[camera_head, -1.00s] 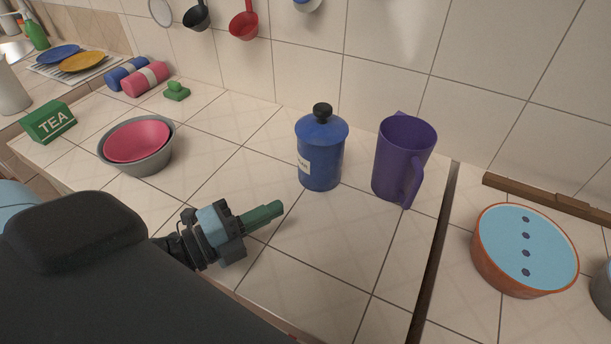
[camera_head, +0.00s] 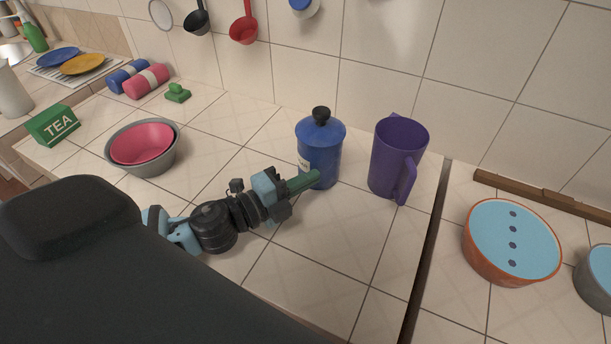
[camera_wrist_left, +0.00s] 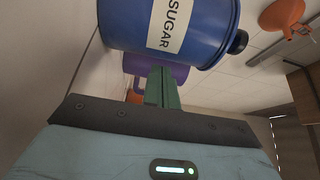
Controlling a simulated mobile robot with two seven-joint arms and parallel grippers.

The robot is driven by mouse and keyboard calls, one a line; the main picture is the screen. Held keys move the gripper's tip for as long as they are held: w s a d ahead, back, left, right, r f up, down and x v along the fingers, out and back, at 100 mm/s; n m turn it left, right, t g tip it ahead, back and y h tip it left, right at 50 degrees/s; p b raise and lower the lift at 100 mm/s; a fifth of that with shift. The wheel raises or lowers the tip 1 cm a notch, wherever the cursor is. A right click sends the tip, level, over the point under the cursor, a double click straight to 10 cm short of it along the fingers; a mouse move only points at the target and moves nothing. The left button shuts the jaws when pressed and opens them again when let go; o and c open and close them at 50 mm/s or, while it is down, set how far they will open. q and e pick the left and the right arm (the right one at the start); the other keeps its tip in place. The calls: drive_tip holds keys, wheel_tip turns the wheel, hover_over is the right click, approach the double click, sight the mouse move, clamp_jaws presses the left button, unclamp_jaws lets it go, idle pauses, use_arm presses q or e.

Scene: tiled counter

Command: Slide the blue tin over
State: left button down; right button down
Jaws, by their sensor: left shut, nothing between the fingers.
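The blue tin (camera_head: 321,150) has a black knob on its lid and stands upright on the tiled counter. In the left wrist view the tin (camera_wrist_left: 205,28) fills the top and shows a SUGAR label. My left gripper (camera_head: 316,176) has shut green fingers with nothing between them. The fingertips are at the lower front of the tin, overlapping it in the head view; I cannot tell whether they touch. The fingers (camera_wrist_left: 162,88) also show in the left wrist view, just under the tin. My right gripper is not in view.
A purple pitcher (camera_head: 393,150) stands just right of the tin, with a narrow gap. A dark seam in the counter lies farther right, then an orange bowl (camera_head: 478,262). Nested bowls (camera_head: 170,165) and a green TEA box (camera_head: 52,125) are at left. The front counter is clear.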

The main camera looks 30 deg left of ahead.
use_arm(q)
drive_tip(key=shift+w+a, duration=0.1)
drive_tip(key=shift+w, duration=0.25)
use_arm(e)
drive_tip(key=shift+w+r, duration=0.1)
